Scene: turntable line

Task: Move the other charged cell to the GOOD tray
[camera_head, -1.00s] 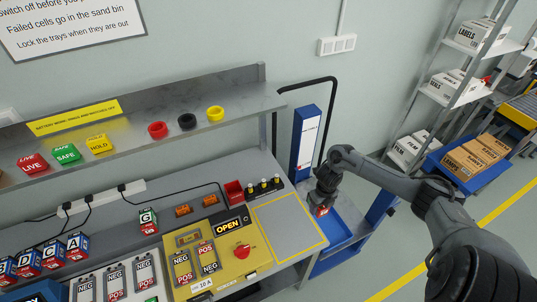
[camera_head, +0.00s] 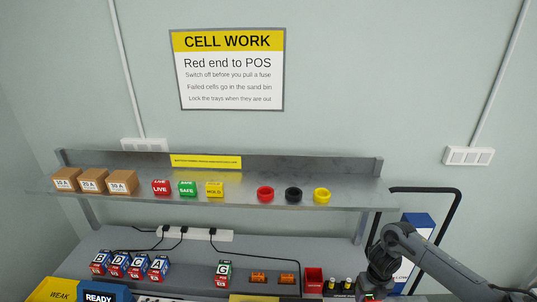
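Cells B (camera_head: 100,262), D (camera_head: 118,264), C (camera_head: 137,266) and A (camera_head: 158,268), blue above and red below, stand in a row at the left of the bench. Cell G (camera_head: 224,273), with green on it, stands alone to their right. My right gripper (camera_head: 372,294) is at the bottom edge, right of the red bin. A small red and green piece of a cell shows at its fingertips; its letter is not readable. My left gripper is out of view. No tray labelled GOOD shows; the charger and holders are mostly cut off below.
A blue READY box (camera_head: 100,296) and a yellow WEAK tray (camera_head: 52,292) are at the bottom left. A red bin (camera_head: 313,280) stands near my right gripper. A shelf (camera_head: 235,196) with boxes, coloured blocks and rings overhangs the bench. A blue panel (camera_head: 418,228) stands at right.

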